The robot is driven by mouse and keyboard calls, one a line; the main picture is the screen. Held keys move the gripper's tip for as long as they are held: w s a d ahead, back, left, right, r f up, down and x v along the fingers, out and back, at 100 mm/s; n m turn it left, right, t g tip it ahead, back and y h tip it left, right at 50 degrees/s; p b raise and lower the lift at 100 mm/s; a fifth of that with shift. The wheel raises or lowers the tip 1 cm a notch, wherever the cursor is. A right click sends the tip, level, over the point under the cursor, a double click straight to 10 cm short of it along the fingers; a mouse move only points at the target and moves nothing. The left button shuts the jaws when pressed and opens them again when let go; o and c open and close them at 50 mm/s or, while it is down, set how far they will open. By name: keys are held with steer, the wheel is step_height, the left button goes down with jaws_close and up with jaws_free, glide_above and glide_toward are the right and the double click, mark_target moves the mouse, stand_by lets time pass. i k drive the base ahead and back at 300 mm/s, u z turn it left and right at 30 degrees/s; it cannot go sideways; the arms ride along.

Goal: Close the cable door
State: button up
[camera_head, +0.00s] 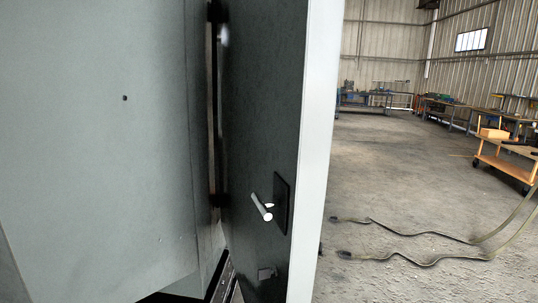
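A grey metal door (262,110) stands open at the centre, taken as the cable door. Its dark face is seen at a steep angle, and its pale edge (316,130) runs from top to bottom of the view. A light lever handle (261,208) on a black plate (282,203) sits on the lower part of the face. Dark hinge-like parts show along its left side. A flat grey enclosure panel (95,150) fills the left. My gripper is not in view, and I see nothing touching the door.
Two cables (415,236) lie on the concrete floor (400,180) at the right and rise toward the right edge. A wheeled orange cart (503,160) stands at the far right. Workbenches line the back walls. The floor between is mostly clear.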

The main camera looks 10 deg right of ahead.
mark_target(278, 62)
steer(key=z, duration=0.1)
steer(key=i, duration=1)
steer(key=u, duration=0.05)
